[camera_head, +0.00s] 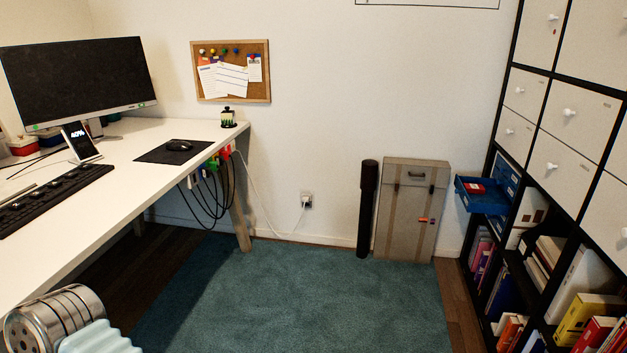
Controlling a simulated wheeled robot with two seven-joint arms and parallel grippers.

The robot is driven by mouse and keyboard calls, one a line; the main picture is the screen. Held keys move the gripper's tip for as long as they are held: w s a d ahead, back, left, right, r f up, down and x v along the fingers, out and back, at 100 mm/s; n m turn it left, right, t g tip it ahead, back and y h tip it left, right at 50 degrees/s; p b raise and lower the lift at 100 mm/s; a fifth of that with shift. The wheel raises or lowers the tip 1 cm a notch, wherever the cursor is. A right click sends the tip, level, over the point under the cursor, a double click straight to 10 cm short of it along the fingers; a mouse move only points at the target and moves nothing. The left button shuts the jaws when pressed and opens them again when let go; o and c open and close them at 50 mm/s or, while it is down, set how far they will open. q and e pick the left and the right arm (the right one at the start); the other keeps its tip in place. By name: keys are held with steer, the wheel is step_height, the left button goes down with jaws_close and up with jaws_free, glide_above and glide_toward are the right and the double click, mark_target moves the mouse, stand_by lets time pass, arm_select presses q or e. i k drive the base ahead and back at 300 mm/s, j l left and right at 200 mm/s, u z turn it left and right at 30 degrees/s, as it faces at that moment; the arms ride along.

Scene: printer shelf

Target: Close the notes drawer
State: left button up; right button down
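A small blue drawer (481,197) stands pulled out of the dark shelf unit on the right. It sticks out to the left into the room, and a red item (474,188) lies inside it. More blue drawer fronts (507,182) sit beside it in the same compartment. I see no label that I can read on the open drawer. Neither of my grippers shows in the head view.
A white desk (120,150) with a monitor (75,82) fills the left. A grey case (411,208) and a black cylinder (367,205) stand against the back wall. The teal rug (300,295) is clear. Books fill the lower shelves.

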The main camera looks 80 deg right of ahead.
mark_target(495, 201)
steer(key=z, duration=3.75)
steer(key=i+j+z, duration=0.1)
steer(key=i+j, duration=0.2)
steer(key=i, duration=0.2)
steer(key=i+j+z, duration=0.15)
steer(key=i+j, duration=0.15)
steer(key=i, duration=0.25)
